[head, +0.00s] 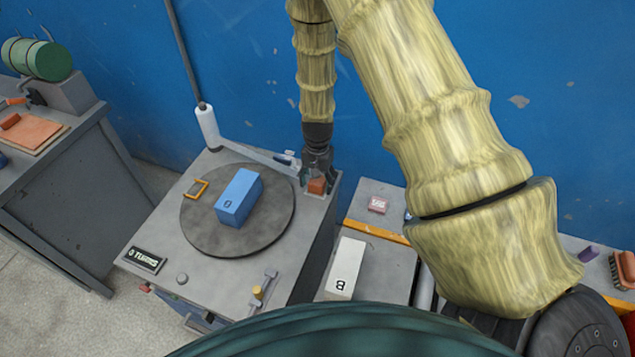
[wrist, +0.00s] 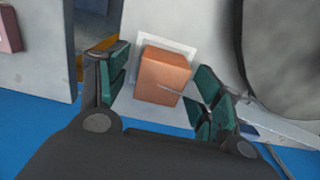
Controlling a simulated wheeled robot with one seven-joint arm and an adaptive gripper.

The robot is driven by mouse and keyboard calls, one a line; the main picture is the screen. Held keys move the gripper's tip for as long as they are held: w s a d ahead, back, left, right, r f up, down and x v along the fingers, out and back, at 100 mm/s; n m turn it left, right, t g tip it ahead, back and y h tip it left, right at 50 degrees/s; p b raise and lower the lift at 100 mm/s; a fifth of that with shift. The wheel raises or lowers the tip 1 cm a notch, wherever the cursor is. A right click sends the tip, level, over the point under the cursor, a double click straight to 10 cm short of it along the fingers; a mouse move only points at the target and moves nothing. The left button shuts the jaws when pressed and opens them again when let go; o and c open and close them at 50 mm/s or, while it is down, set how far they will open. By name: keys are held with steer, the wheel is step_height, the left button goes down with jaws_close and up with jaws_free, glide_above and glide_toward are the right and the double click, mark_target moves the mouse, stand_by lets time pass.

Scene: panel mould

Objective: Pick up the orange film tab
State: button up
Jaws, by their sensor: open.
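An orange block-like piece (head: 317,186), which I take to be the orange film tab, sits at the back right corner of the grey machine top. In the wrist view the orange piece (wrist: 163,76) rests on a pale square patch. My gripper (head: 318,168) is over it, pointing down. In the wrist view my gripper (wrist: 163,88) is open, with green-padded fingers on either side of the orange piece. A gap shows on the left; the right finger is very close, and I cannot tell if it touches.
A pale arm (head: 250,154) with a white roller (head: 208,127) lies beside my gripper. The blue wall (head: 250,60) is close behind. A lower grey bench stands to the right.

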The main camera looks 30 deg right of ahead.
steer(key=shift+f, duration=0.1)
steer(key=c, duration=1.1)
